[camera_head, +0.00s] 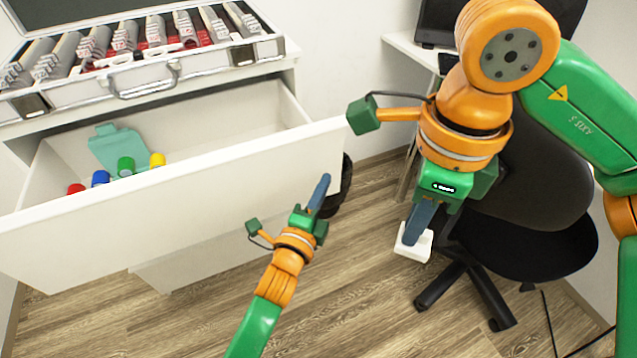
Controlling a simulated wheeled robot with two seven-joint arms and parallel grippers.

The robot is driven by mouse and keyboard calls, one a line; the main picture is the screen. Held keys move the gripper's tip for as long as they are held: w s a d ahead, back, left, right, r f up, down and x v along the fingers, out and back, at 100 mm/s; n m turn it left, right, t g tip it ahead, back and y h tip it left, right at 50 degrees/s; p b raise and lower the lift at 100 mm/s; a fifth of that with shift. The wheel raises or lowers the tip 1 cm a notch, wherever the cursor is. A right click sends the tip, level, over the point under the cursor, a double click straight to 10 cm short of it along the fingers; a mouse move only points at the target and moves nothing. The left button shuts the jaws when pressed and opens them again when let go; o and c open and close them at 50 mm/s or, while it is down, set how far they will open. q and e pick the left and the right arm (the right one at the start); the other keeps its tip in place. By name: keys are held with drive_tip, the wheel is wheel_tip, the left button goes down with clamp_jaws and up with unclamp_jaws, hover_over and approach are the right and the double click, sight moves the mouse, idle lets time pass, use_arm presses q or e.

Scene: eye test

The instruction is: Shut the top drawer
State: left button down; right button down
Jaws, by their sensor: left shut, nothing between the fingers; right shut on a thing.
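The white top drawer (190,205) stands pulled out of its cabinet at the left. Inside it lie a teal-green flat object (118,147) and several small items with red, blue, green and yellow ends. My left gripper (322,184) has its fingers shut and empty, in front of the drawer's front panel near its right end. I cannot tell whether it touches the panel. My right gripper (411,240) is shut on a small white block-like object (424,247), held to the right of the drawer. The fingers hide part of that object.
An open silver case (140,85) with rows of grey items sits on the cabinet top above the drawer. A black office chair (540,190) stands at the right behind my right arm. A white desk (400,42) is at the back. Wooden floor is clear below the drawer.

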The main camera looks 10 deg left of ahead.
use_arm(q)
drive_tip(key=shift+w+a, duration=0.6)
drive_tip(key=shift+w, duration=0.2)
drive_tip(key=shift+w, duration=0.1)
